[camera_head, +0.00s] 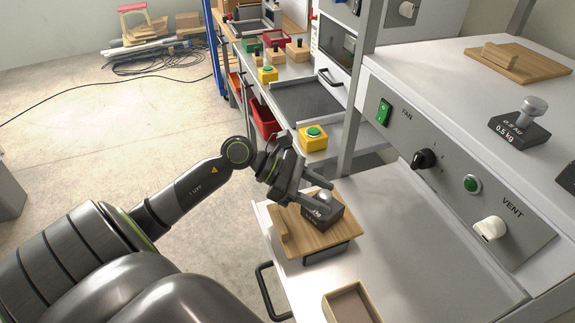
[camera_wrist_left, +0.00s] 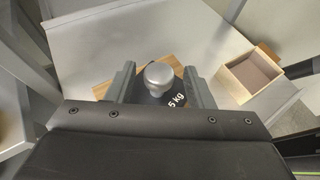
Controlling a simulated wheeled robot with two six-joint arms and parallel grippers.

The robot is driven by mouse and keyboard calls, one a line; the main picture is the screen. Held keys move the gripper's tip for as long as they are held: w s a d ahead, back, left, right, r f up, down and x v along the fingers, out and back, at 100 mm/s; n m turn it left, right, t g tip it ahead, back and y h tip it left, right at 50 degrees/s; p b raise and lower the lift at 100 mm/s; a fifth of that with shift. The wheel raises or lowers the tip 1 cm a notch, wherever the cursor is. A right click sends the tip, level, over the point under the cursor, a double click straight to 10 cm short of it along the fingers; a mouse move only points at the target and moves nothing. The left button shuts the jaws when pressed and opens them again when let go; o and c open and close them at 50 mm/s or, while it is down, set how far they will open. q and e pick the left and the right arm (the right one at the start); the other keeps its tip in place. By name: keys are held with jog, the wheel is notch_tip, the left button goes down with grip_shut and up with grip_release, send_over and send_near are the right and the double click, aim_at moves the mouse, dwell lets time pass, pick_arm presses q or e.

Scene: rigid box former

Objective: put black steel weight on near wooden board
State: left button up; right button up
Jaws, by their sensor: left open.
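A black steel weight (camera_head: 329,217) with a silver knob stands upright on the near wooden board (camera_head: 303,239). The knob shows from above in the wrist view (camera_wrist_left: 158,75), with part of a white "kg" marking beside it. My left gripper (camera_head: 331,195) is open, its two fingers on either side of the knob. In the wrist view the fingers (camera_wrist_left: 158,84) stand apart from it with visible gaps. My right gripper is not in view.
Another black weight (camera_head: 520,126), marked 0.5 kg, and a wooden board (camera_head: 515,62) are on the upper shelf. A control panel (camera_head: 455,170) with knobs rises behind the worktop. An open box (camera_head: 351,304) is at the front. A yellow button box (camera_head: 314,139) stands beyond. The worktop's right part is clear.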

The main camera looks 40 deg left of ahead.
pick_arm(q)
jog(key=v, duration=0.9)
jog(key=shift+b, duration=0.4)
